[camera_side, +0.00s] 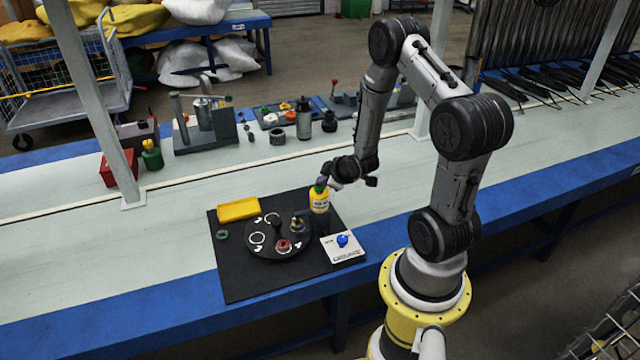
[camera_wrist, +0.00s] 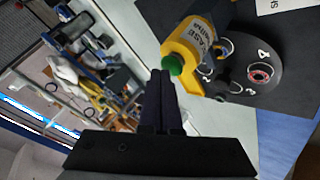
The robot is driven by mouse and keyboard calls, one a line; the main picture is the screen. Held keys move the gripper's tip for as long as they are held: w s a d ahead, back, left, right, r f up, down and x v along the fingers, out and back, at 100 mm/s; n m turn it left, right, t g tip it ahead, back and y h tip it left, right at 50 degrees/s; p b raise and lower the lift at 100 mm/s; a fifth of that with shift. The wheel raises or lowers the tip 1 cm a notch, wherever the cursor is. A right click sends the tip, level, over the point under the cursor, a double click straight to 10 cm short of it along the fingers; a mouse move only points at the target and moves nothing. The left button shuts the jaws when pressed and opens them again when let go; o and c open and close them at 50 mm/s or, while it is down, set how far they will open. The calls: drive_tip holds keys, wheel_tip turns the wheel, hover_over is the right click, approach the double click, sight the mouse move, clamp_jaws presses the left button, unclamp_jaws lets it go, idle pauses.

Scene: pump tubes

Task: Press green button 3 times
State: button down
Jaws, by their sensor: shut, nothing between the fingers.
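A yellow bottle (camera_side: 320,203) with a dark-lettered white label stands at the right back of the black mat (camera_side: 235,290). Its round green top (camera_wrist: 173,65) is the green button I can make out; it also shows small in the side view (camera_side: 318,189). My gripper (camera_side: 323,182) is just above the bottle, tilted down toward its top. In the wrist view my gripper's fingers (camera_wrist: 161,76) are together and empty, with the tips beside the green top. I cannot tell whether they touch it.
A round dark plate (camera_side: 262,248) with numbered circles and small parts sits mid-mat. A blue knob (camera_side: 342,240) is on a white panel at right. A yellow block (camera_side: 238,210) and a small green ring (camera_side: 222,235) lie at left.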

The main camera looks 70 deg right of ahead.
sight(323, 188)
drive_tip(key=shift+r, duration=0.45)
drive_tip(key=shift+r, duration=3.05)
